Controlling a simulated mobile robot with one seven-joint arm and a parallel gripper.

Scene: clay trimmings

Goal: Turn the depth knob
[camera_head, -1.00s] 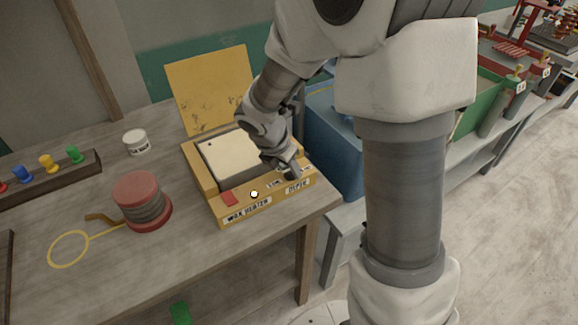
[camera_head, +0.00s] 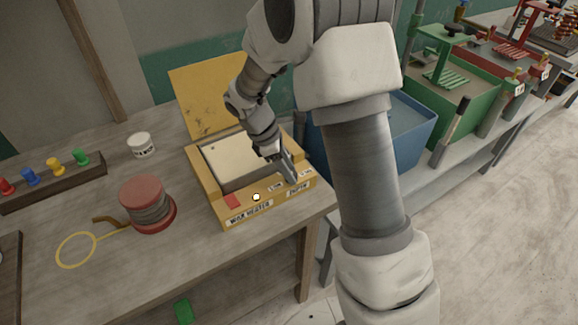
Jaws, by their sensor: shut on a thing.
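The yellow wax heater box (camera_head: 219,214) stands on the wooden table with its lid (camera_head: 208,98) raised at the back. Its front panel carries a WAX HEATER label and, at the right, a DEPTH label (camera_head: 299,188). My gripper (camera_head: 292,179) reaches down to the panel just above the DEPTH label. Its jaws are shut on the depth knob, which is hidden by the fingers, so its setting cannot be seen. A small white round spot (camera_head: 256,197) and a red piece (camera_head: 232,201) are further left on the panel.
A red spool (camera_head: 141,190) and a yellow wire loop (camera_head: 76,250) lie left of the box. A white jar (camera_head: 141,145) and a rack of coloured pegs (camera_head: 55,182) are behind. A blue bin (camera_head: 406,125) stands close at the right.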

